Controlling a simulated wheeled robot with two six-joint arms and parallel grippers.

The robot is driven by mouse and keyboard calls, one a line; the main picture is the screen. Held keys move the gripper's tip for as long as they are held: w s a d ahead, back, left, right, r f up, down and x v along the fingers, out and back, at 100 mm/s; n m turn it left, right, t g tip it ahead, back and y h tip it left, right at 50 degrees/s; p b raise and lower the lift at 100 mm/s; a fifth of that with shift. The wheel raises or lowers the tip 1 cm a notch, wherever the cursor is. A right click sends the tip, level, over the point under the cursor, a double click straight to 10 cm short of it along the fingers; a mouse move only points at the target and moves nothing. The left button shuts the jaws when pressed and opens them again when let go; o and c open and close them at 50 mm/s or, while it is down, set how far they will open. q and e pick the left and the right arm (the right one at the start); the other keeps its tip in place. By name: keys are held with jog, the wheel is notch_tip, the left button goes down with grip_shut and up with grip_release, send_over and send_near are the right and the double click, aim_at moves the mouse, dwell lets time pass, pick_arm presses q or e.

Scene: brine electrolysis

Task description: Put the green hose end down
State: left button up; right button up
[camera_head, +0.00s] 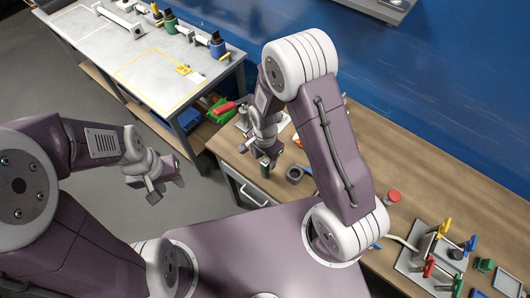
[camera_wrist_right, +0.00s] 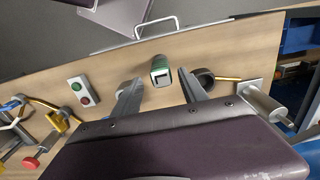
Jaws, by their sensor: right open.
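A small green piece with a pale, hollow top, likely the green hose end (camera_wrist_right: 161,72), shows between the fingertips of my right gripper (camera_wrist_right: 160,78) in the right wrist view. The fingers are apart, with a gap on each side of it. In the head view my right gripper (camera_head: 263,155) points down at the wooden bench near its front edge, with the green piece (camera_head: 264,170) just below it. I cannot tell whether a hose joins it. My left gripper (camera_head: 164,190) is open and empty over the floor, left of the bench.
A dark ring (camera_head: 294,174) lies just right of the green piece. A red knob (camera_head: 393,196) and a tray with coloured valves (camera_head: 418,262) stand further right. A button box (camera_wrist_right: 83,90) is on the bench. A white table (camera_head: 130,62) stands at the back left.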

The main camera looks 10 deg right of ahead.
notch_tip(320, 180, up, 6)
jog(key=shift+d+r, duration=0.1)
jog(key=s+d+r+n+t, duration=0.1)
jog(key=s+d+r+n, duration=0.5)
jog(key=n, duration=0.4)
jog(key=shift+s+d, duration=0.6)
jog(key=shift+s, duration=0.4)
jog(key=shift+s, duration=0.15)
notch_tip(320, 180, down, 8)
jog(key=b, duration=0.8)
jog(key=shift+r, duration=0.2)
